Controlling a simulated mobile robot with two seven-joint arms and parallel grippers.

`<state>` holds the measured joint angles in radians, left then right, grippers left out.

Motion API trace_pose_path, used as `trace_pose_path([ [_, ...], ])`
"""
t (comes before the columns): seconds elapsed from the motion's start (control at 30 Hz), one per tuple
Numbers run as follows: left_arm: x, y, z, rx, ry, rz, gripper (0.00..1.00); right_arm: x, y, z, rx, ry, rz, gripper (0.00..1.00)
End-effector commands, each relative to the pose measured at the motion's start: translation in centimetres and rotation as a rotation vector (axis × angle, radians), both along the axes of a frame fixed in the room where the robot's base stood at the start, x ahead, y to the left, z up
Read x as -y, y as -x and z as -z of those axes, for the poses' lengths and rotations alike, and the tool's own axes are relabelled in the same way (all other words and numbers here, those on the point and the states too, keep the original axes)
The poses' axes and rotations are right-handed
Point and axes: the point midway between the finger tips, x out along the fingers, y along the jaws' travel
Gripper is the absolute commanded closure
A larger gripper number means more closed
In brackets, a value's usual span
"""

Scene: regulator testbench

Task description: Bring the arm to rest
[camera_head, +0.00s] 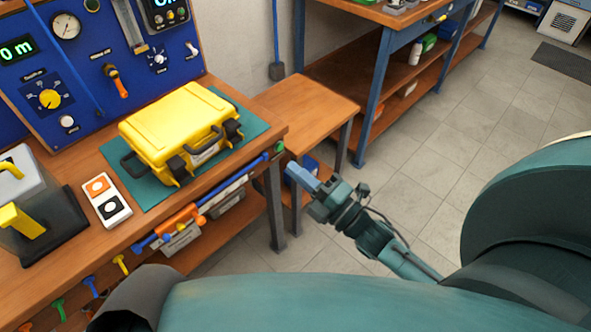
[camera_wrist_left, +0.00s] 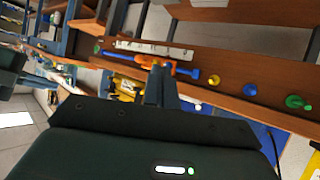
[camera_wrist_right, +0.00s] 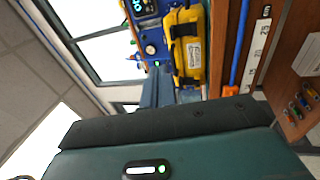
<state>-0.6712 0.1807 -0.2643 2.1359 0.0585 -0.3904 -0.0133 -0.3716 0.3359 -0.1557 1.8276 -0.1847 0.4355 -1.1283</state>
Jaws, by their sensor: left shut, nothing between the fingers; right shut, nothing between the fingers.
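My right gripper (camera_head: 298,172) is in the head view, right of the workbench's corner and in front of a lower side table. Its blue fingers are shut and empty, and they also show in the right wrist view (camera_wrist_right: 157,90). The right forearm reaches in from the lower right. My left gripper (camera_wrist_left: 158,85) shows in the left wrist view, its fingers shut and empty, pointing toward the bench front with its coloured hooks. I cannot make out its fingers in the head view.
A yellow case (camera_head: 178,125) lies closed on a green mat (camera_head: 150,190) on the workbench. A blue gauge panel (camera_head: 90,60) stands behind it. A button box (camera_head: 106,200) is left of the mat. The tiled floor (camera_head: 445,150) at right is clear.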

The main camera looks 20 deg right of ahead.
Motion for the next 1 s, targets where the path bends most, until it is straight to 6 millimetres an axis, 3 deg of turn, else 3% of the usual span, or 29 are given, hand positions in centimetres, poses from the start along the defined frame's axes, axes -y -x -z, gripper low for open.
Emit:
trace_pose_path([
  [0.33,0.0,0.0,-0.1,-0.002,0.002,-0.002,1.00,-0.1,0.0,0.0,-0.011,-0.011,0.001,1.00],
  [0.43,-0.1,0.0,-0.7,-0.002,-0.001,-0.003,1.00,-0.3,0.5,0.5,-0.109,-0.103,0.007,1.00],
  [0.57,-0.3,0.1,-1.8,-0.010,-0.012,-0.007,1.00,-1.1,2.2,2.2,-0.402,-0.390,0.050,1.00],
  [0.8,-1.3,0.7,-1.7,-0.058,-0.049,-0.023,1.00,-3.5,8.1,6.1,-0.960,-1.025,0.246,1.00],
  [1.0,-1.6,0.9,-1.5,-0.075,-0.059,-0.029,1.00,-4.8,11.2,7.6,-1.156,-1.281,0.375,1.00],
])
